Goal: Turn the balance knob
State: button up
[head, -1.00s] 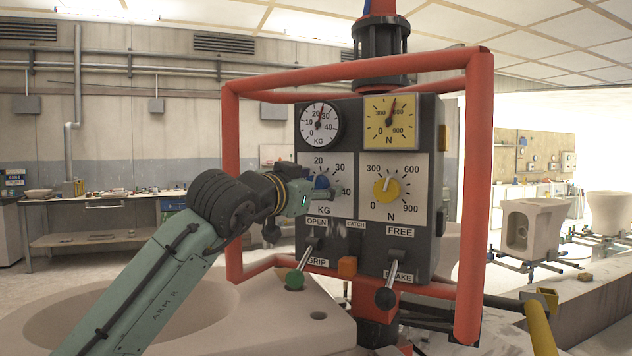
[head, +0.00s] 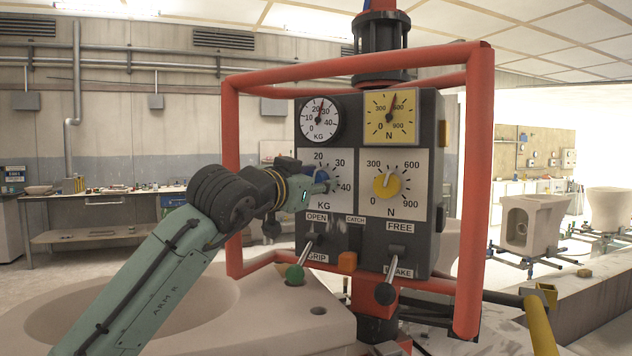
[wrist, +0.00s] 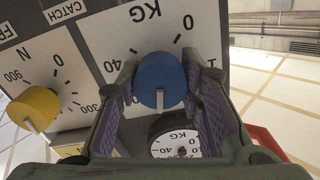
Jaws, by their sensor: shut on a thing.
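My gripper (head: 326,184) comes in from the left and covers part of the dial. In the wrist view the blue knob (wrist: 160,80) is between the two purple-padded fingers of my gripper (wrist: 162,95), which is shut on it. A grey pointer bar shows on the knob's face. The round KG gauge (head: 320,119) above has its red needle near the top, around 20 to 30.
A yellow knob (head: 387,186) on the N dial is to the right. A red tube frame (head: 474,200) surrounds the box. A pale basin (head: 250,320) stands below.

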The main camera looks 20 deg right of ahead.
jog(key=shift+n, duration=2.8)
jog(key=o, duration=1.2)
jog(key=v, duration=1.2)
